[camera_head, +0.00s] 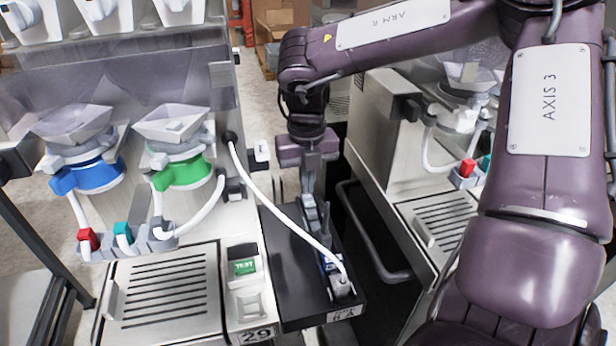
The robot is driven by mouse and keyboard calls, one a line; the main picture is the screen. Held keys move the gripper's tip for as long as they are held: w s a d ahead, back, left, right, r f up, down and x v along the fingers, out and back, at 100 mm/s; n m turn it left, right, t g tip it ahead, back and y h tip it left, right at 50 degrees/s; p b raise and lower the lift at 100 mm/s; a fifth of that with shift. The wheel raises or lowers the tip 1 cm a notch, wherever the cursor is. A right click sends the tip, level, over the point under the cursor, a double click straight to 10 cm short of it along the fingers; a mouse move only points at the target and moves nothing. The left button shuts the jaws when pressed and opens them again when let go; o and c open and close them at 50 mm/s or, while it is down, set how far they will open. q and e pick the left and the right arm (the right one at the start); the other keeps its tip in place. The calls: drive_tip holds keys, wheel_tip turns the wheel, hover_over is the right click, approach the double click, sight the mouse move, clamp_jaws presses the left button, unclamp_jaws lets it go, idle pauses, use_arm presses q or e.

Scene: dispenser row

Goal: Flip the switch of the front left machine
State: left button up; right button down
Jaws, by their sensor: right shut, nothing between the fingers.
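The left machine (190,240) stands at the lower left, with a slotted drip tray and a tag reading 29. On its front right corner is a small pale panel with a green lettered face (245,267), which looks like the switch; I cannot tell its position for sure. My right gripper (320,222) points down over a black shelf (285,270) right of this panel, apart from the panel. Its fingers are shut, with nothing seen between them. A white hose passes close by the fingertips and partly covers them. My left gripper is not in view.
The white hose (270,200) runs from the left machine to a nozzle (341,286) on the shelf. Blue (88,177) and green (182,172) collared hoppers stand behind the drip tray. Another machine (385,135) stands to the right, partly behind my right arm.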

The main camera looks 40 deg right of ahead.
drive_tip(key=shift+f+b, duration=0.45)
drive_tip(key=shift+f, duration=0.25)
drive_tip(key=shift+r, duration=0.1)
drive_tip(key=shift+r+p, duration=2.85)
drive_tip(key=shift+r, duration=0.65)
